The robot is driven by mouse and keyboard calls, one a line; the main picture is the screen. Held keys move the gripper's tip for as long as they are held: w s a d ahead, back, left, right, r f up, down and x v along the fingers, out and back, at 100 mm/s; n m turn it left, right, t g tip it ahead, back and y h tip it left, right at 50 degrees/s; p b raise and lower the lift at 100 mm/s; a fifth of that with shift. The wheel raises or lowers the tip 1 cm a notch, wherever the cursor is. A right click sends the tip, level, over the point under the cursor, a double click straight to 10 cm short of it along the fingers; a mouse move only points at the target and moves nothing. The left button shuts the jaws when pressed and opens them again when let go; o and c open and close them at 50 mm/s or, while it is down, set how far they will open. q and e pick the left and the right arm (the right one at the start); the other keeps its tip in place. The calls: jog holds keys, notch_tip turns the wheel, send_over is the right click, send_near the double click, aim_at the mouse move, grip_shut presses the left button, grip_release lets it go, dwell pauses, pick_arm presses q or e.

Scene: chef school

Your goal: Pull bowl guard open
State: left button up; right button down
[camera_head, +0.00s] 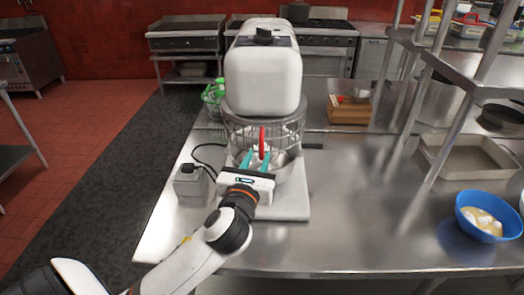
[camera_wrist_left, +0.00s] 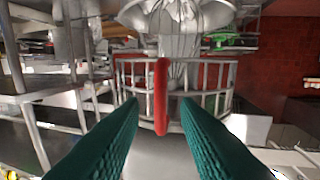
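The stand mixer (camera_head: 263,80) is large and white and stands on the steel table. Its bowl guard (camera_head: 290,132) is a round metal wire cage below the mixer head, also in the left wrist view (camera_wrist_left: 215,103). A red upright handle (camera_head: 262,143) is on the guard's front. It shows in the middle of the left wrist view (camera_wrist_left: 161,95). My left gripper (camera_head: 257,158) is open, with its teal fingers on either side of the handle. In the left wrist view (camera_wrist_left: 159,100) gaps show between the handle and both fingertips. My right gripper is not in view.
A grey box (camera_head: 190,185) with a black cable stands left of the mixer. A wooden box (camera_head: 349,113) stands behind at right. A blue bowl (camera_head: 488,217) and a metal tray (camera_head: 465,157) are at right.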

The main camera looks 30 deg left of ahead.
aim_at(261, 150)
pick_arm(q)
jog(key=shift+p+x, duration=0.35)
jog(key=shift+x, duration=2)
grip_shut()
